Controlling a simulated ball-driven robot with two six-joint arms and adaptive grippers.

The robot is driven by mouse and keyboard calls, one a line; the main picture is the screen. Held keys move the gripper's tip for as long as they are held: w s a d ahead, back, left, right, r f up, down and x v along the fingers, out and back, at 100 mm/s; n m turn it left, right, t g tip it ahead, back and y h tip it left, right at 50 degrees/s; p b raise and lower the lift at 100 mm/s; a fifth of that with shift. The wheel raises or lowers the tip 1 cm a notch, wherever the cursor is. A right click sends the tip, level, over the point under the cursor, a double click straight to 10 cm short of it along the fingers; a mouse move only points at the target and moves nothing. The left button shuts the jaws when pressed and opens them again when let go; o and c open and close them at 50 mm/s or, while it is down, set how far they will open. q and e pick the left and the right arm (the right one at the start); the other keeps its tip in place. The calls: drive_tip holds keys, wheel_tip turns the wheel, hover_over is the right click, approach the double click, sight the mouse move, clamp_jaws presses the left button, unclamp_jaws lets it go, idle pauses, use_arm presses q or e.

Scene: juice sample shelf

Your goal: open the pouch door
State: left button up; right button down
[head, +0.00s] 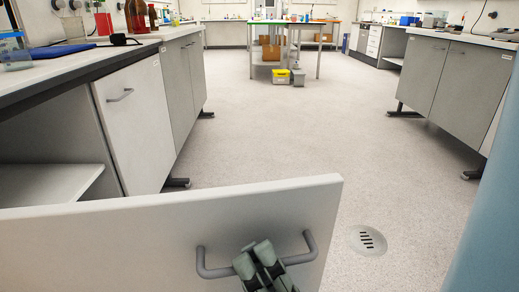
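The pouch door (150,230) is a pale grey panel across the lower left in the head view, swung out from the cabinet, with its handle side toward me. Its grey bar handle (297,258) is near the free edge. My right gripper (259,257) comes up from the bottom edge with its fingers close together on the middle of the handle; it looks shut on the bar. The open compartment behind the door shows a pale shelf (45,184); the door hides its lower part. No pouch shows. My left gripper is not in view.
The counter (60,68) above the compartment carries a blue-lidded container (14,52) and bottles. A closed cabinet door (135,125) stands beyond. The floor (285,125) is open ahead, with a round drain (368,240) right of the pouch door.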

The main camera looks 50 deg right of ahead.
drive_tip(key=c, duration=2)
unclamp_jaws()
drive_tip(key=shift+f, duration=0.2)
drive_tip(key=o, duration=0.3)
drive_tip(key=shift+w, duration=0.1)
drive_tip(key=shift+r, duration=0.1)
drive_tip(key=v, duration=1.2)
